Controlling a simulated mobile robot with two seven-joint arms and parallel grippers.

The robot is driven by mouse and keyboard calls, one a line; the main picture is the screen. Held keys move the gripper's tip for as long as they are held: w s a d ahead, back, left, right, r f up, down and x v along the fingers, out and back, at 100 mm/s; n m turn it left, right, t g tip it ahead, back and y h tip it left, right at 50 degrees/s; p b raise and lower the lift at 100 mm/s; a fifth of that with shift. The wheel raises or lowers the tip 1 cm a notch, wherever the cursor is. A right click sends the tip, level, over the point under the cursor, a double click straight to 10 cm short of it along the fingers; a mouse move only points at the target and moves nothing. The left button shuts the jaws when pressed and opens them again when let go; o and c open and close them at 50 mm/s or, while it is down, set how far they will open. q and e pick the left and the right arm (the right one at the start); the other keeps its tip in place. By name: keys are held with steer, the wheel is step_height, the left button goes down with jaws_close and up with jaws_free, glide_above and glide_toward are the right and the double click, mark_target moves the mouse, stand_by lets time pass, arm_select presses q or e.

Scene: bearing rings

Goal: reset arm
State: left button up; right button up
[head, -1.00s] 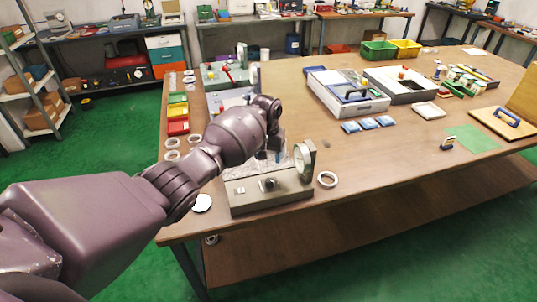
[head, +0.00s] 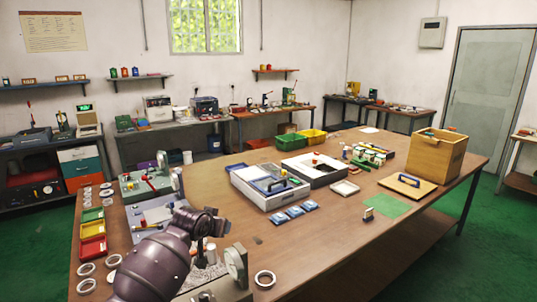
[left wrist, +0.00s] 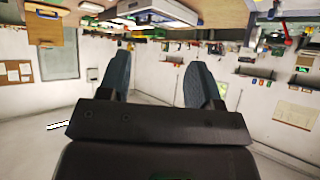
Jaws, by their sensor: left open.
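Several bearing rings lie on the brown table (head: 330,255) in the head view. One ring (head: 265,279) is beside a grey stand with a round dial (head: 235,264) at the front. Other rings (head: 86,268) are along the left edge, close to the red and yellow bins. My left arm comes in from the bottom and reaches over the table near the dial stand. In the left wrist view my left gripper (left wrist: 157,68) has its two fingers wide apart, with nothing between them. The right gripper is in neither view.
A wooden box (head: 437,155) is at the right.

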arm_select(q)
steer(key=s+a+f+y, duration=0.1)
steer(key=s+a+f, duration=0.3)
steer(key=s+f, duration=0.4)
steer(key=s+a+f+n+b, duration=0.1)
steer(key=s+a+f, duration=0.3)
steer(key=s, duration=1.7)
steer(key=s+a+f+n+t+y+b, duration=0.1)
steer(key=s+a+f, duration=0.3)
steer(key=s+f, duration=0.7)
steer(key=s, duration=0.4)
steer(key=shift+s+f+y, duration=0.3)
steer(key=shift+s+f, duration=0.05)
steer(key=shift+f, duration=0.05)
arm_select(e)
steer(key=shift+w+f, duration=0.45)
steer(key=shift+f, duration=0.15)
arm_select(q)
steer(key=shift+a, duration=0.1)
